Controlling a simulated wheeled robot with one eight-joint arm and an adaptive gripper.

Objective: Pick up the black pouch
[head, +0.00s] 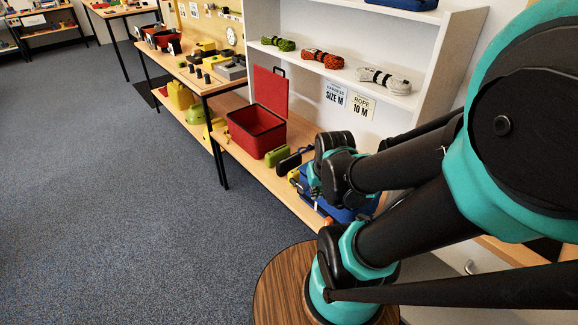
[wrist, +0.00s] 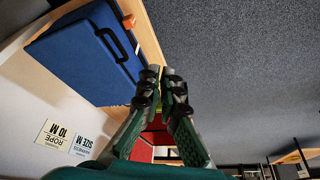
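A black, elongated object (head: 294,159) that looks like the black pouch lies on the low wooden shelf in the head view, just right of a green case (head: 277,156). Its right end is close to my arm, and I cannot make out its details. My gripper (wrist: 162,74) shows in the wrist view with its two fingers apart and a narrow empty gap between them. In the head view my wrist hides most of the gripper, above the shelf and right of the black object. I cannot pick out the pouch in the wrist view.
A blue case (head: 345,207) lies below my wrist on the shelf; it is large in the wrist view (wrist: 75,62). An open red box (head: 256,132) stands left of the green case. A white rack (head: 425,65) holds rope coils behind. The carpet (head: 110,200) at left is clear.

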